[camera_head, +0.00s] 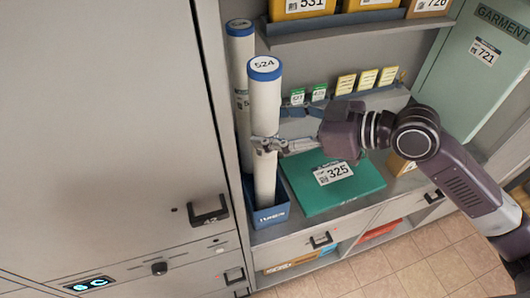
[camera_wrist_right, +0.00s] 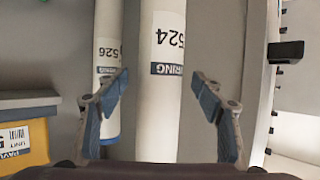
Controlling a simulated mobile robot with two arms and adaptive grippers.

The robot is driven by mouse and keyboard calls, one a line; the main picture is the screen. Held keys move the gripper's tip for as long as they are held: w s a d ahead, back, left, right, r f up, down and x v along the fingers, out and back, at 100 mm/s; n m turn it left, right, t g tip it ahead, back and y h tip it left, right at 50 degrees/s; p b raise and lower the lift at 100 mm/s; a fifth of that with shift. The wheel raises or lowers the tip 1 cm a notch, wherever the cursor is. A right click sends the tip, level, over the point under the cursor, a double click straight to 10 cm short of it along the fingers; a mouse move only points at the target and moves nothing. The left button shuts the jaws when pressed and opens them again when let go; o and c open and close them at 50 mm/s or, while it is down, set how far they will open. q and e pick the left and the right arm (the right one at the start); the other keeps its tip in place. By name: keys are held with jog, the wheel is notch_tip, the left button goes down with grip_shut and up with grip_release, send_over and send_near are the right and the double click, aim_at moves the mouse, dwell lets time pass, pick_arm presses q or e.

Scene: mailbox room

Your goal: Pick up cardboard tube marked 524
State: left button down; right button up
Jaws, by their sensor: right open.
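The white cardboard tube marked 524 (camera_head: 264,100) stands upright with a blue-rimmed cap in a blue bin (camera_head: 270,217) at the left of the shelf unit. In the right wrist view, tube 524 (camera_wrist_right: 162,60) runs between the two open fingers of my right gripper (camera_wrist_right: 158,100). In the head view my right gripper (camera_head: 268,144) is at the tube's middle, coming from the right, with its fingers around the tube. I cannot tell whether a finger touches it. The left gripper is not in view.
A second tube marked 526 (camera_wrist_right: 108,70) stands close beside tube 524, also in the head view (camera_head: 241,80). A green box marked 325 (camera_head: 333,185) lies right of the bin. A shelf with boxes (camera_head: 345,25) is above. A grey cabinet (camera_head: 100,120) fills the left.

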jog(key=shift+x, duration=1.25)
jog(key=shift+d, duration=0.15)
jog(key=c, duration=0.5)
grip_shut()
